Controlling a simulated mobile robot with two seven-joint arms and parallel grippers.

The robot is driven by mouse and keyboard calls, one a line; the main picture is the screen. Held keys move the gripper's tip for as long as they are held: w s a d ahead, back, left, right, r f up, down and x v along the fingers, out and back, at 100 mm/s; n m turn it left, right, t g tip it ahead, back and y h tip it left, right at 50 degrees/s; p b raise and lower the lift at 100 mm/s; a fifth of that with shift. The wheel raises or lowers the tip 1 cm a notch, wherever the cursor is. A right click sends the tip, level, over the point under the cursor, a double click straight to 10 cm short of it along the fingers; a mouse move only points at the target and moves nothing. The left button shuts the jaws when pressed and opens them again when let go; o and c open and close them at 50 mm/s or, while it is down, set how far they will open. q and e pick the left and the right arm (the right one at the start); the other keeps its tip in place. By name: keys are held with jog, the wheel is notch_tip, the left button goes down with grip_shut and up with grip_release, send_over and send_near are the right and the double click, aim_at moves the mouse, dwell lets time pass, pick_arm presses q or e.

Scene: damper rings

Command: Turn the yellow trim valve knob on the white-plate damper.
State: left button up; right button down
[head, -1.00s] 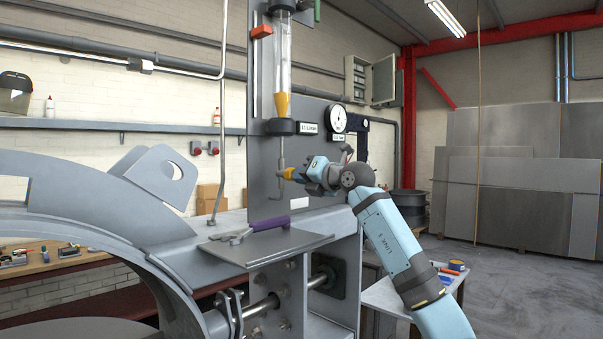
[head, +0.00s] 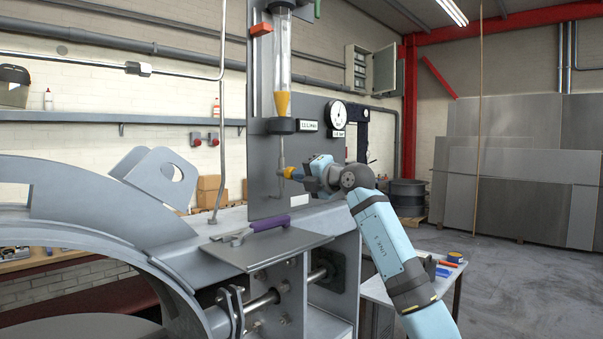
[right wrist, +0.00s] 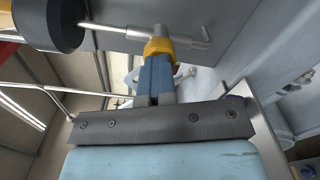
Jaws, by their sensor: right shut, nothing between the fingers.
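The yellow trim valve knob (head: 287,172) sits at the lower end of a thin pipe on the grey upright panel (head: 265,185). In the right wrist view the yellow knob (right wrist: 158,46) is directly ahead of the fingertips. My right gripper (head: 296,174) is at the knob, coming from the right. Its blue fingers (right wrist: 155,72) are shut together, with nothing between them. Their tips overlap the knob in the picture; I cannot tell whether they touch it. My left gripper is not in view.
A purple-handled lever (head: 268,222) lies on a grey flap below. A small table (head: 447,271) stands at right; the floor beyond is open.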

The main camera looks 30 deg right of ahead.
jog(key=c, duration=1.4)
grip_release()
jog(key=shift+s, duration=0.1)
jog(key=shift+v, duration=0.9)
jog(key=shift+s+d, duration=0.1)
jog(key=b+v, duration=0.1)
jog(key=v, duration=0.4)
jog(key=shift+s+d, duration=0.1)
jog(key=shift+s, duration=0.25)
